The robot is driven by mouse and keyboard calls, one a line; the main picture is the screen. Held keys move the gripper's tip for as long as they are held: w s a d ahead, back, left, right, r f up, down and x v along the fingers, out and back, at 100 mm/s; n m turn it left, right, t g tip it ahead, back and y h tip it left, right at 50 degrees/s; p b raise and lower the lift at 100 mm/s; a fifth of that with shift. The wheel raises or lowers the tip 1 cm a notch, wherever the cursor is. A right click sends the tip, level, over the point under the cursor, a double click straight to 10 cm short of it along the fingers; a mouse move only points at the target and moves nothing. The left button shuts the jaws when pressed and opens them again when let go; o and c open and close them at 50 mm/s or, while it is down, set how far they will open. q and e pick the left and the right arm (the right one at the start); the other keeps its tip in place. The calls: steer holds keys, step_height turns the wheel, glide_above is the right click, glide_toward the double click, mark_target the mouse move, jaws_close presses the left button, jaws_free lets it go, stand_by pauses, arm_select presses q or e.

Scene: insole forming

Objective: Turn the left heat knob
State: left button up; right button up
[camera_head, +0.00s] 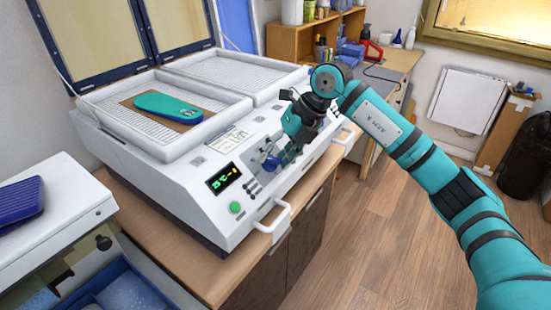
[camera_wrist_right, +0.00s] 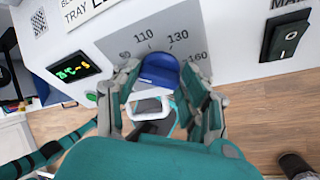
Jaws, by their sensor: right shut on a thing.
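The left heat knob (camera_head: 268,161) is blue and sits on the front panel of the white forming machine (camera_head: 212,185), just right of the display. In the right wrist view the knob (camera_wrist_right: 158,70) stands in the middle, below a printed scale showing 110, 130 and 160. My right gripper (camera_head: 279,156) is at the knob, and its fingers (camera_wrist_right: 160,98) lie on both sides of it, shut on it. The fingers hide part of the knob in the head view. I cannot tell which mark the knob points to. My left gripper is not in view.
The display (camera_head: 224,178) is lit beside a green button (camera_head: 236,207) and small switches. A handle (camera_head: 272,218) sticks out at the front. A teal insole (camera_head: 168,107) lies in the left tray (camera_head: 120,128).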

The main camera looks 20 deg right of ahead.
steer(key=m, duration=0.1)
steer(key=m+y, duration=0.1)
steer(key=m, duration=0.1)
steer(key=m+b, duration=0.1)
steer(key=shift+d+f+y, duration=0.1)
steer(key=shift+d+y, duration=0.15)
steer(key=shift+y, duration=0.05)
steer(key=shift+d+m+t+y, duration=0.1)
steer(key=shift+m+t+y, duration=0.25)
steer(key=shift+m, duration=1)
steer(key=shift+m+t+y, duration=0.25)
steer(key=shift+m+y, duration=0.1)
steer(key=shift+m, duration=1)
steer(key=o, duration=1.2)
steer(key=shift+s+f, duration=0.1)
steer(key=shift+c, duration=0.2)
steer(key=v, duration=1.2)
steer(key=shift+d, duration=0.1)
